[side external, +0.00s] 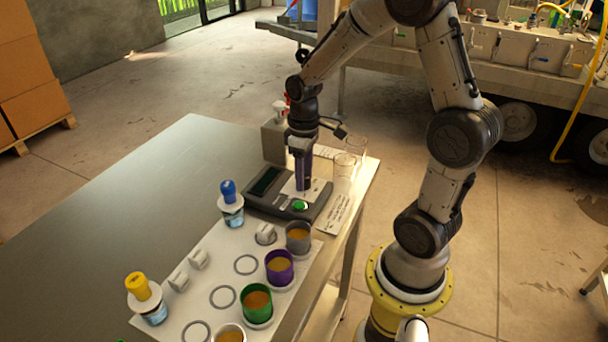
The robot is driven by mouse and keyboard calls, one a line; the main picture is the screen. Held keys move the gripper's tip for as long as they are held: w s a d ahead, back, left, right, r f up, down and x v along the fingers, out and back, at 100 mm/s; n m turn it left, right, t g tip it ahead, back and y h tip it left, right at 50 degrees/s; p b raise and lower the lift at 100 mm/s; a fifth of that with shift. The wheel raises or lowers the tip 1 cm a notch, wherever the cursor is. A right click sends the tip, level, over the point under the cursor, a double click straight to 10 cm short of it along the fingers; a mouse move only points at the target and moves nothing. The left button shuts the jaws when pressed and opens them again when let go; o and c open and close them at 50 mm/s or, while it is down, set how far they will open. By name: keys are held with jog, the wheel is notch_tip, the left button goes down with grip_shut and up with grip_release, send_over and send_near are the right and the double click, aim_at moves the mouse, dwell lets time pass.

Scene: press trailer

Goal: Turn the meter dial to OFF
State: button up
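The meter (257,200) is a dark grey device on the metal table, with a dark screen (266,181), a pale panel and a round green button (299,205). My gripper (304,186) points straight down over the meter's pale panel, right of the screen and behind the green button. Its fingertips are at or just above the panel. I cannot make out the dial; the gripper probably covers it. The fingers show as one narrow dark shape, so I cannot tell whether they are open, shut, or touching a dial.
A grey stand (273,141) rises behind the meter. Clear glass beakers (343,168) and a printed card (334,214) are to its right. In front, a white mat (201,295) holds coloured cups, white caps and blue- and yellow-topped bottles. The table's left side is clear.

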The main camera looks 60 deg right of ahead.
jog(key=o, duration=0.4)
notch_tip(320, 180, up, 14)
jog(key=shift+f, duration=0.1)
dwell(0.4)
jog(key=s+a+r+n+t, duration=0.25)
jog(key=s+a+r, duration=0.25)
jog(key=a, duration=0.3)
jog(key=shift+s+a+f+m+t, duration=0.55)
jog(key=shift+s+f, duration=0.2)
jog(key=shift+s, duration=0.45)
jog(key=shift+s+a+f+m+t, duration=0.45)
jog(key=shift+s+a+f, duration=0.3)
jog(key=shift+s, duration=0.4)
jog(key=shift+s+a+f+m+t, duration=0.35)
jog(key=shift+s+a+f+t, duration=0.3)
jog(key=shift+s, duration=0.55)
